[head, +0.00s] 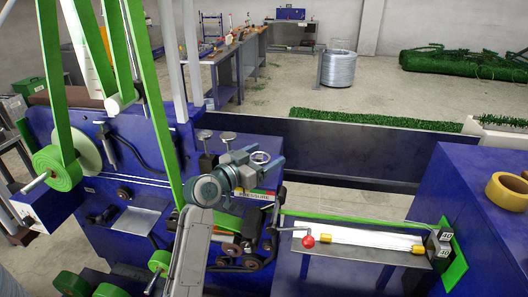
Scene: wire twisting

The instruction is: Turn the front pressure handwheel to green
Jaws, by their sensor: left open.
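The pressure label (257,196), with a coloured strip that shows red and green, is on the blue machine, just below my left gripper. My left gripper (262,158) is open and hangs above the label, its fingers pointing to the right. A small round grey part shows between or behind the fingers; I cannot tell whether it is the front handwheel. Two dark grey knobs stand on the machine top behind the gripper, a left knob (205,135) and a right knob (228,136). My wrist and arm hide part of the machine front. My right gripper is not in view.
Green strips (171,140) run down to the rollers left of my arm. A crank with a red ball (308,241) sticks up to the right, by a tray of white wires (365,238). A yellow tape roll (507,191) lies on the blue cabinet at right.

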